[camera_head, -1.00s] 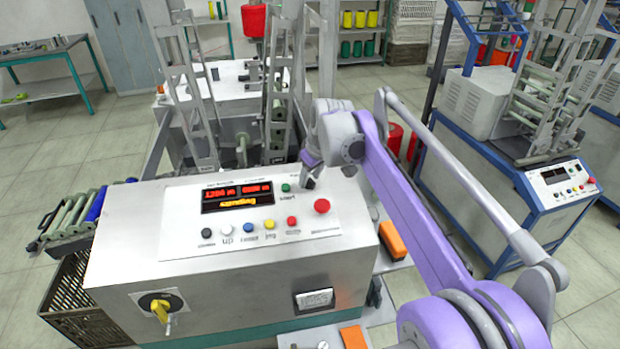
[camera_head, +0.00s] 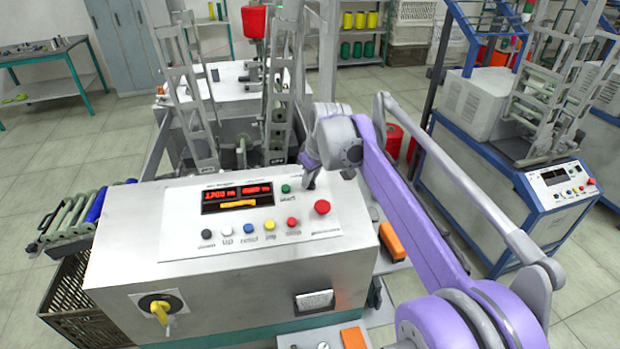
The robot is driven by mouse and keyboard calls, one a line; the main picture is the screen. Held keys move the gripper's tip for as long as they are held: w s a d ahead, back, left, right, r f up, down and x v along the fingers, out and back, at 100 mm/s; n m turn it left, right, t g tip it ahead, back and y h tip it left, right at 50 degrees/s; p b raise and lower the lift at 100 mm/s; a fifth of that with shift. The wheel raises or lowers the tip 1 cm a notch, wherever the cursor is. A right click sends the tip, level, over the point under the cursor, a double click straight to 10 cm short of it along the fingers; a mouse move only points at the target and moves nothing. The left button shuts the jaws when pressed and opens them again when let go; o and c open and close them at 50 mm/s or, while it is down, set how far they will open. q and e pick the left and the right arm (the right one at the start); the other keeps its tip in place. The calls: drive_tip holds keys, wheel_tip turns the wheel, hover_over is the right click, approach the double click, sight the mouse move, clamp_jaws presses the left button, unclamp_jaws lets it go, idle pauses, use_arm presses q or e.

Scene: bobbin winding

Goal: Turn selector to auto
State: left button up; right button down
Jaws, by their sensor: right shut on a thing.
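A dark selector knob (camera_head: 309,183) sits at the top right of the control panel (camera_head: 180,226) on the metal machine housing, right of the green button (camera_head: 285,188). My right gripper (camera_head: 309,176) reaches down to it from above and is shut on it. The fingers and arm partly hide the knob, so I cannot tell which position it points to. The red display (camera_head: 236,197) on the panel is lit, with an amber line below its digits. My left gripper is not in view.
A red mushroom button (camera_head: 322,207) stands just below the knob. A row of coloured buttons runs along the panel's lower edge. A yellow rotary switch (camera_head: 160,308) is on the housing's front. Upright metal frames (camera_head: 196,100) stand behind the panel.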

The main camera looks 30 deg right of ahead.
drive_tip(key=m+h+p, duration=0.1)
drive_tip(key=m, duration=0.4)
drive_tip(key=shift+a+r+m, duration=0.1)
drive_tip(key=shift+m, duration=0.3)
use_arm(q)
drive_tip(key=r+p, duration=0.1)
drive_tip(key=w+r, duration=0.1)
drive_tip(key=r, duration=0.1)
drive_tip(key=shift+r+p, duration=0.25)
drive_tip(key=shift+p, duration=0.1)
use_arm(e)
drive_tip(key=m+h, duration=0.1)
drive_tip(key=m, duration=0.5)
drive_tip(key=shift+a+g, duration=0.1)
drive_tip(key=shift+g, duration=0.3)
drive_tip(key=shift+m, duration=0.3)
drive_tip(key=c, duration=0.9)
unclamp_jaws()
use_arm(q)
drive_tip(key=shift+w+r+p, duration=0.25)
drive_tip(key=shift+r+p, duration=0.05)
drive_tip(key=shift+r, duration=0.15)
use_arm(e)
drive_tip(key=v, duration=1)
drive_tip(key=shift+s+a+r, duration=0.15)
drive_tip(key=shift+r, duration=0.15)
drive_tip(key=shift+a, duration=0.1)
